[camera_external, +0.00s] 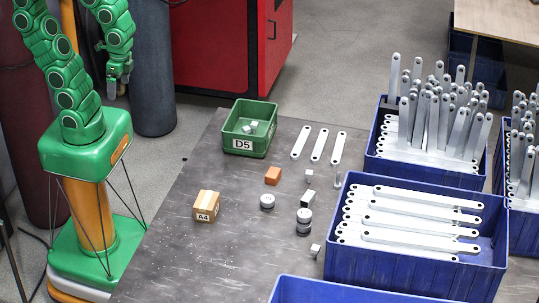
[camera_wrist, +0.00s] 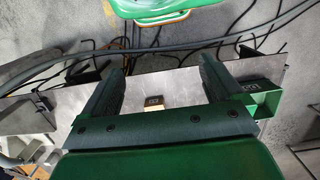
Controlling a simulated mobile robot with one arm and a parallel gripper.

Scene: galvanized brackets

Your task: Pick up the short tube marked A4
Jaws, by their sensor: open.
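The label A4 is on a light wooden block (camera_external: 206,206) with a tan stripe, sitting on the dark table's left part. In the wrist view a small labelled wooden block (camera_wrist: 155,102) shows between my fingers, some distance beyond them. Two short grey cylinders, one lower (camera_external: 267,202) and one taller (camera_external: 304,222), stand to the right of the A4 block; I see no A4 mark on them. My gripper (camera_external: 119,80) hangs at the upper left, away from the table objects. In the wrist view its two dark fingers (camera_wrist: 162,68) are apart with nothing held.
A green bin marked D5 (camera_external: 234,140) holds small pale pieces. An orange block (camera_external: 273,175), small metal cubes and flat metal bars (camera_external: 319,144) lie nearby. Blue crates of brackets (camera_external: 340,262) fill the right side. The table's left front (camera_external: 190,265) is clear.

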